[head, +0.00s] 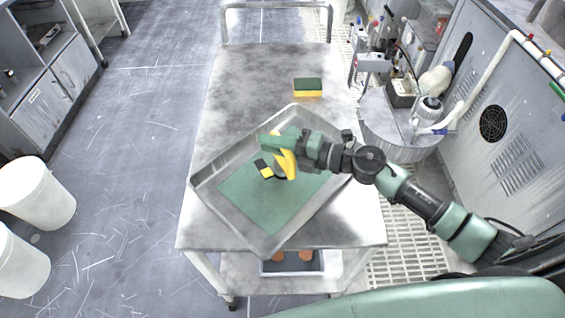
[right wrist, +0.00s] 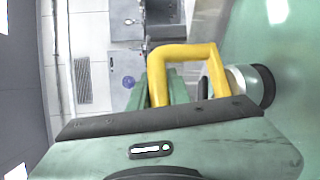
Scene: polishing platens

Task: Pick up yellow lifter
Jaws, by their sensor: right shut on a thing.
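The yellow lifter (head: 289,167) is a bent yellow handle. It hangs at my right gripper (head: 277,143), over the tray with the green mat. In the right wrist view the lifter's squared yellow loop (right wrist: 185,51) stands up by the green fingers of my right gripper (right wrist: 160,85), which is shut on it. A small black and yellow piece (head: 265,170) shows just below the gripper. I cannot tell if it is part of the lifter or whether it touches the mat. My left gripper is out of view.
The metal tray (head: 211,177) sits askew on a steel cart (head: 235,75), with a green mat (head: 255,212) inside. A green and yellow sponge (head: 307,87) lies behind the tray. A machine with a round basin (head: 395,140) stands right; white bins (head: 38,195) stand left.

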